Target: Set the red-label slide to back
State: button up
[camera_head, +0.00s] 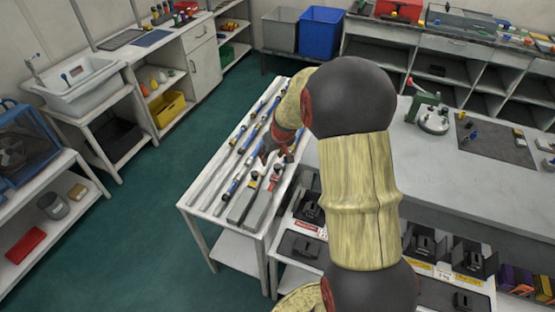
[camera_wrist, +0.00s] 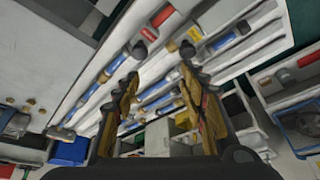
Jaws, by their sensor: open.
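A black slide unit (camera_head: 309,205) sits in the lower front of the bench, left of my arm, with a red label (camera_head: 305,226) just below it. The slide's exact position is too small to tell. My gripper (camera_head: 277,147) is over the narrow white table, behind and left of that unit and clear of it; my arm partly hides it. In the wrist view my gripper (camera_wrist: 160,102) shows two separated fingers with nothing held between them. I cannot pick out the red-label slide in the wrist view.
More black slide units (camera_head: 425,243) with yellow and white labels stand right of my arm. The narrow table (camera_head: 196,202) carries several blue-banded rods and grey blocks. A green device (camera_head: 432,120) stands on the right bench. The green floor (camera_head: 140,220) at left is clear.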

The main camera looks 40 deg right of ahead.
aim_at(277, 166)
jog(key=w+d+f, duration=0.1)
jog(key=f, duration=0.2)
jog(key=w+d+f, duration=0.1)
jog(key=d+f, duration=0.1)
jog(key=f, duration=0.2)
jog(key=w+d+f, duration=0.1)
jog(key=f, duration=0.3)
jog(key=shift+d+f, duration=0.1)
jog(key=shift+d, duration=0.3)
jog(key=c, duration=0.3)
jog(key=c, duration=0.8)
grip_shut()
